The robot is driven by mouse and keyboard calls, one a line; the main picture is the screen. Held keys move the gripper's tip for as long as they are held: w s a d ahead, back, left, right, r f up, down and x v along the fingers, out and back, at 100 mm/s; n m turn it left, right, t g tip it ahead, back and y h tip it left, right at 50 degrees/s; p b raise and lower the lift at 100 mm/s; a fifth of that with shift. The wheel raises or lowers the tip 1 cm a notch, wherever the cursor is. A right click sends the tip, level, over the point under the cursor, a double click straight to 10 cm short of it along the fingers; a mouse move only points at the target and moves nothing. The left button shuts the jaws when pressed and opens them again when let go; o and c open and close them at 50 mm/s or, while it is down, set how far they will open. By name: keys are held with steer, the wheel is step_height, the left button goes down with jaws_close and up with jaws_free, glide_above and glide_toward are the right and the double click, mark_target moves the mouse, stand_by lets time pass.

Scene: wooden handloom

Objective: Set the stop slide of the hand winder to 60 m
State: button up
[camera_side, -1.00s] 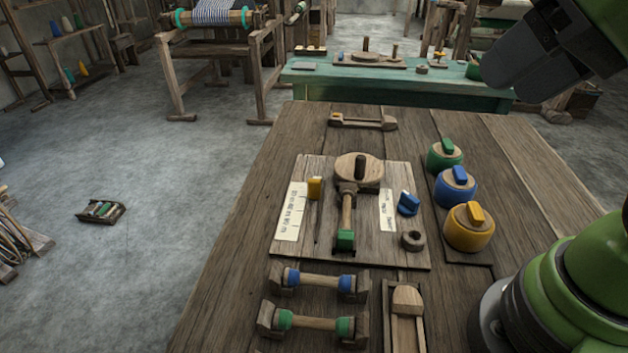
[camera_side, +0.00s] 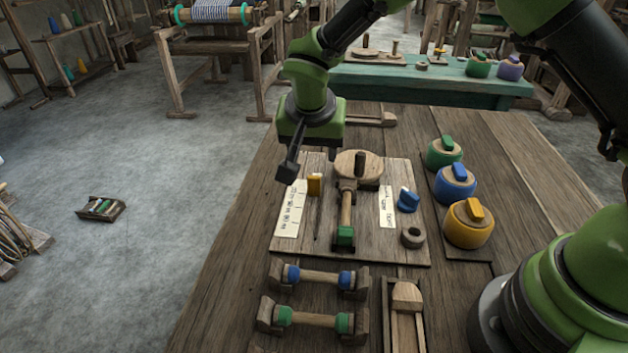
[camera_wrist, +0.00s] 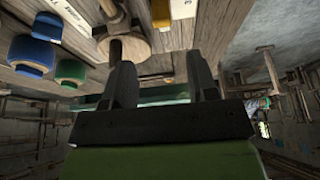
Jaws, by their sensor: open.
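The hand winder board (camera_side: 362,245) lies on the wooden table. An orange block (camera_side: 314,184), which looks like the stop slide, sits at the far end of a narrow slot (camera_side: 317,220). It stands just right of a white scale strip (camera_side: 289,212), whose marks are too small to read surely. The orange block also shows at the top of the wrist view (camera_wrist: 160,14). My gripper (camera_side: 287,172) is open and empty, above the board's far left corner, apart from the block. In the wrist view, the two fingers (camera_wrist: 160,62) stand apart with nothing between them.
A wooden disc with a dark upright peg (camera_side: 359,165) stands right of the slide. A blue lever (camera_side: 408,201) and a second label (camera_side: 386,207) lie farther right. Green, blue and yellow knobs (camera_side: 468,225) line the right. Two spools (camera_side: 318,279) lie in front.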

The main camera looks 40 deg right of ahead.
mark_target(313, 178)
steer(key=x, duration=1.1)
steer(key=shift+a+f, duration=0.15)
steer(key=shift+a, duration=0.05)
